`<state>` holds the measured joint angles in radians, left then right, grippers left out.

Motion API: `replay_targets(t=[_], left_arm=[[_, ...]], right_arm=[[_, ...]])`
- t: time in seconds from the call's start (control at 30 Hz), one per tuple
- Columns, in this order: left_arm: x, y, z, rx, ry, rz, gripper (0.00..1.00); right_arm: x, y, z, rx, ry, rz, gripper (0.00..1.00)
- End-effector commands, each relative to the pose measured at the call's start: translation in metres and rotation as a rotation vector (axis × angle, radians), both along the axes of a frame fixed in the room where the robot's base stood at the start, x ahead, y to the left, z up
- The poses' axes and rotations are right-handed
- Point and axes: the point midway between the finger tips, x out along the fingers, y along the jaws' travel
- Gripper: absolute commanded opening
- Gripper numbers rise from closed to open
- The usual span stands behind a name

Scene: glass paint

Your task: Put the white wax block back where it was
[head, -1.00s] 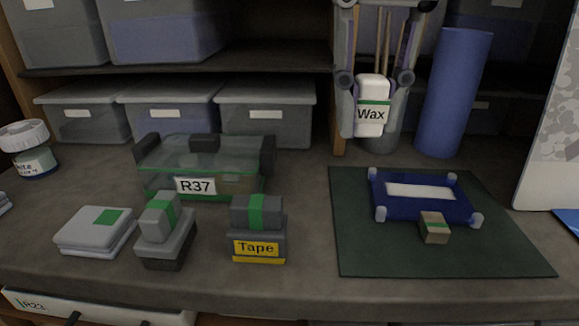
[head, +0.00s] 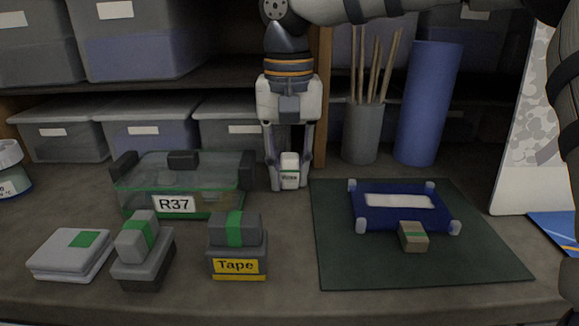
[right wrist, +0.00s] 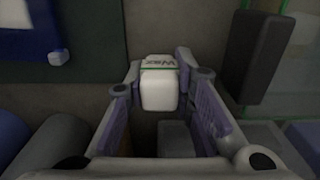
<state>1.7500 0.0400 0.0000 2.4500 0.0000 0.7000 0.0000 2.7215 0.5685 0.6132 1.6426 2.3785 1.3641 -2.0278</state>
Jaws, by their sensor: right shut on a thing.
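The white wax block (head: 290,163) is upright, with a label and a green stripe. My right gripper (head: 289,182) points down and is shut on it, a finger on each side. They are at the back of the bench, between the R37 glass container and the dark green mat. In the right wrist view the wax block (right wrist: 158,92) sits between the fingertips, its "Wax" lettering visible. I cannot tell whether its base touches the bench. My left gripper is not in view.
The R37 container (head: 173,204) stands left of my right gripper. The green mat (head: 340,262) with a blue frame (head: 380,212) lies to the right. A brush cup (head: 361,135) and blue roll (head: 428,105) stand behind the mat. The Tape dispenser (head: 237,245) is in front.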

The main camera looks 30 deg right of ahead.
Motion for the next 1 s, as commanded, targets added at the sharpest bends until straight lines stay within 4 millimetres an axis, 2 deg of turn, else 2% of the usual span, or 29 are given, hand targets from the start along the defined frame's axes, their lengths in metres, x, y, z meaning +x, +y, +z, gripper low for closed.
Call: replay_targets(t=[0.17,0.2,0.27,0.57,0.67,0.77,1.0], left_arm=[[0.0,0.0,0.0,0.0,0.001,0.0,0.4],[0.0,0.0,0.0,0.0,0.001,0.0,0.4],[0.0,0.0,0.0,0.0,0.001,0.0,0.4],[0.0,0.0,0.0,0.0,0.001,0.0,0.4],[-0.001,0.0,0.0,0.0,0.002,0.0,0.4],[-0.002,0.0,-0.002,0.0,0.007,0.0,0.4],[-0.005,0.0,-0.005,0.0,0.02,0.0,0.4]], right_arm=[[0.0,0.0,-0.004,0.001,0.001,0.001,0.0],[0.0,0.0,-0.003,0.0,0.0,0.001,0.32],[0.0,0.0,-0.003,0.0,0.0,0.0,0.43],[0.0,0.0,-0.003,0.0,0.0,0.0,0.43],[0.001,0.0,0.004,0.0,-0.001,-0.001,0.43],[0.002,0.0,0.019,0.001,-0.003,-0.002,0.43],[0.002,0.001,0.073,0.001,-0.002,-0.001,0.43]])
